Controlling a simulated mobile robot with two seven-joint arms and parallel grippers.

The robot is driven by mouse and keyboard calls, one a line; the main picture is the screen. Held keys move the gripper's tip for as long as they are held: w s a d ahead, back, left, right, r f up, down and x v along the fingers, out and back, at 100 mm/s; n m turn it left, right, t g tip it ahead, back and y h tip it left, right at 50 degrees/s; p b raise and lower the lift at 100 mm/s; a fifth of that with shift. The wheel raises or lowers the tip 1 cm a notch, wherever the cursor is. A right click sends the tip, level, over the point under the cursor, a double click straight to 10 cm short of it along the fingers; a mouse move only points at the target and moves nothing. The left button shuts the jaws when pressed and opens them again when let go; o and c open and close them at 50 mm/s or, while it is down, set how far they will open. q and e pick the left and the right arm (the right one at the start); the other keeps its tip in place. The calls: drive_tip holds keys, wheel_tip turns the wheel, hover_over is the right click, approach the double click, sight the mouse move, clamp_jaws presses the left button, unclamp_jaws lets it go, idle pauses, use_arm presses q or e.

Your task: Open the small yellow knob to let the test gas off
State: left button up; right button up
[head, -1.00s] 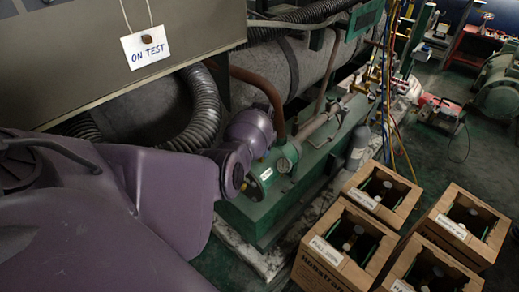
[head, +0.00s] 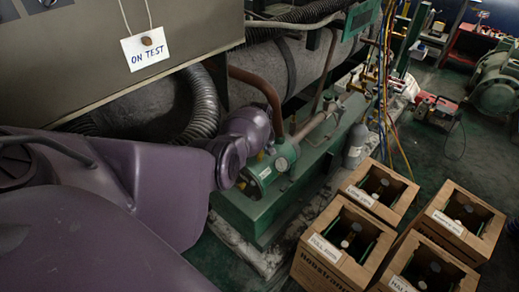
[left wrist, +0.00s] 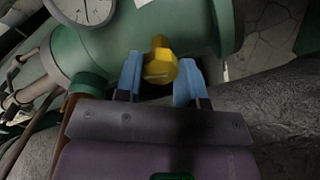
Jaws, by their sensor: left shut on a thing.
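The small yellow knob (left wrist: 160,66) stands on a green pipe body in the left wrist view. My left gripper (left wrist: 160,78) has its two blue fingers on either side of the knob and is shut on it. In the head view my purple left arm reaches in from the left to the green cylinder (head: 264,172); its wrist hides most of the gripper there, and the knob is not clear. My right gripper is not in view.
A round gauge (left wrist: 86,8) sits beside the knob. A grey panel with an ON TEST tag (head: 144,50) hangs over the arm. Several open cardboard boxes (head: 335,258) and a grey bottle (head: 354,148) stand to the right, near hanging hoses (head: 384,90).

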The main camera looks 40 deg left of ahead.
use_arm(q)
drive_tip(key=shift+s+f, duration=0.1)
drive_tip(key=shift+f, duration=0.05)
idle(0.3)
drive_tip(key=o, duration=0.9)
drive_tip(key=shift+r, duration=0.6)
drive_tip(key=r+p, duration=0.1)
drive_tip(key=r, duration=0.1)
drive_tip(key=r+p, duration=0.1)
drive_tip(key=r, duration=0.1)
drive_tip(key=shift+w+r, duration=0.2)
drive_tip(key=shift+r, duration=0.2)
wheel_tip(320, 180, up, 5)
drive_tip(key=shift+s+p, duration=0.15)
drive_tip(key=shift+p, duration=1)
